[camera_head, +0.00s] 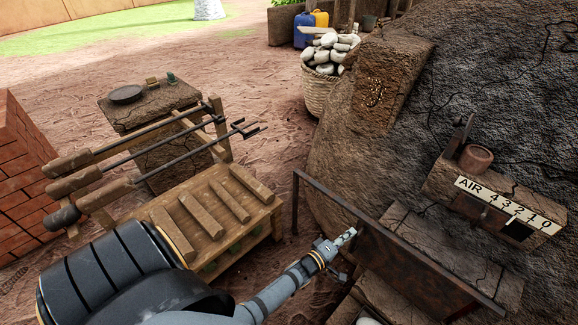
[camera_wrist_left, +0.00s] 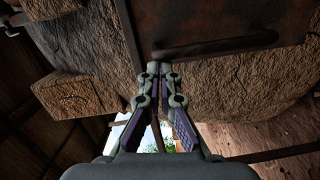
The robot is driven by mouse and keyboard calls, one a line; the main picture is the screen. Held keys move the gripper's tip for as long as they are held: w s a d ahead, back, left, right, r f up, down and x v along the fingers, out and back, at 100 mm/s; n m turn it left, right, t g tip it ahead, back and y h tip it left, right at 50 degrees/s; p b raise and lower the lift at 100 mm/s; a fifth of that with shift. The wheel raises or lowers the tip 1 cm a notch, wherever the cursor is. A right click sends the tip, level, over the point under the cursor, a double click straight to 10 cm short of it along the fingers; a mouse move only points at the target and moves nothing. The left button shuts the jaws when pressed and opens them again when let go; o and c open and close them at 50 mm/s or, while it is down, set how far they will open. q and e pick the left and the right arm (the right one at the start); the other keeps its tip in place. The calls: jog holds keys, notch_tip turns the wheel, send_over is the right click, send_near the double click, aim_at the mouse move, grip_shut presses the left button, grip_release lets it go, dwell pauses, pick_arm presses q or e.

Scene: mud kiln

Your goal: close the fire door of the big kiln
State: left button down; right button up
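The big kiln (camera_head: 480,90) is a dark, cracked mud mound filling the right of the head view. A rusty metal fire door (camera_head: 405,268) with a dark frame stands at its lower front; I cannot tell its exact angle to the opening. In the left wrist view, a rusty plate (camera_wrist_left: 215,25) with a raised bar lies just beyond the fingertips. My left gripper (camera_head: 347,237) is beside the door's left part. In the left wrist view its fingers (camera_wrist_left: 160,68) meet at the tips, with nothing seen between them; contact with the plate is unclear. My right gripper is not in view.
A wooden bench (camera_head: 215,215) with several clay bars and a rack of long iron tools (camera_head: 170,140) stand left. A brick wall (camera_head: 20,165) is at far left. A basket of stones (camera_head: 322,90) stands behind. An air slide (camera_head: 510,205) sits on the kiln. Bare ground lies between.

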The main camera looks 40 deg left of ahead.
pick_arm(q)
jog(key=d, duration=0.5)
jog(key=shift+s+d+p, duration=0.25)
jog(key=shift+p, duration=0.1)
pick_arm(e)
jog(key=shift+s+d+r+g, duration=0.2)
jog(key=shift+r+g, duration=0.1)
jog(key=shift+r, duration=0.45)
pick_arm(q)
jog(key=shift+d, duration=0.1)
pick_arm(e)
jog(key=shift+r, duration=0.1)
